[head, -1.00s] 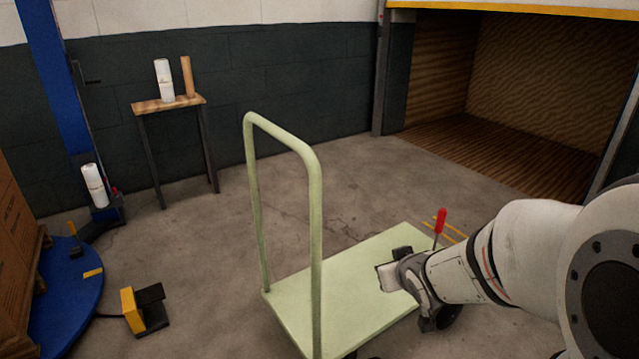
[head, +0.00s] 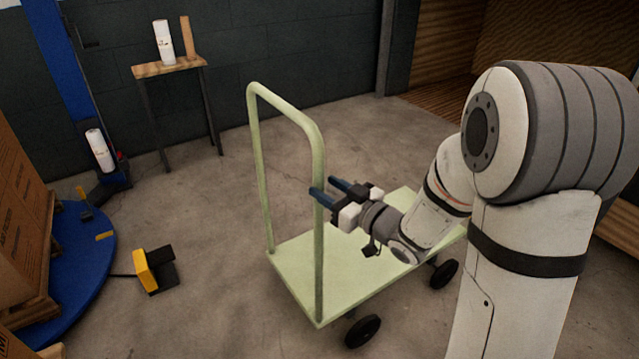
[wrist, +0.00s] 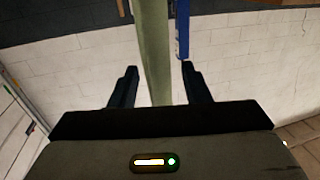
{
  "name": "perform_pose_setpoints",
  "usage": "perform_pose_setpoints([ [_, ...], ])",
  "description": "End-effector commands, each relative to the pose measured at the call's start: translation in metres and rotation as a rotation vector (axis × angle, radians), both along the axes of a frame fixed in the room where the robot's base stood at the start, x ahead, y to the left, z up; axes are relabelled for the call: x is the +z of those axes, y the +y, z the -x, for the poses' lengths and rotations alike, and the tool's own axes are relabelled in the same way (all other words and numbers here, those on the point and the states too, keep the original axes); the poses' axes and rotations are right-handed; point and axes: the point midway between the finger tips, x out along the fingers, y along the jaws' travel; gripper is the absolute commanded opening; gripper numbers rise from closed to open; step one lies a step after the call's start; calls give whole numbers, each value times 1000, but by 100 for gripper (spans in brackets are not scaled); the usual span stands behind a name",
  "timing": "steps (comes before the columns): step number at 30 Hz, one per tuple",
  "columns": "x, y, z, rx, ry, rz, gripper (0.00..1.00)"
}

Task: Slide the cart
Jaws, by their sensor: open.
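The cart is a pale green platform trolley (head: 340,272) with an upright hoop handle (head: 318,255) at its left end and black wheels. Its deck is empty apart from my arm passing above it. My gripper (head: 328,187) is open beside the handle's near post, its blue fingers pointing left. In the wrist view the green post (wrist: 153,50) stands between the two dark fingers of the gripper (wrist: 154,88). I cannot tell whether either finger touches the post.
A small table (head: 168,67) with a white roll and a brown tube stands at the back wall. A blue turntable (head: 75,262) with stacked cartons (head: 22,215) is at the left. A yellow and black pedal (head: 152,270) lies on the floor between it and the cart.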

Motion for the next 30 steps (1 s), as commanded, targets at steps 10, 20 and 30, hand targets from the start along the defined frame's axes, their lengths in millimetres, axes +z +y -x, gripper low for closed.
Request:
perform_pose_setpoints([
  [10,0,24,-24,-1,0,0,43],
  [20,0,23,-24,-3,0,0,35],
  [30,0,23,-24,-4,0,0,7],
])
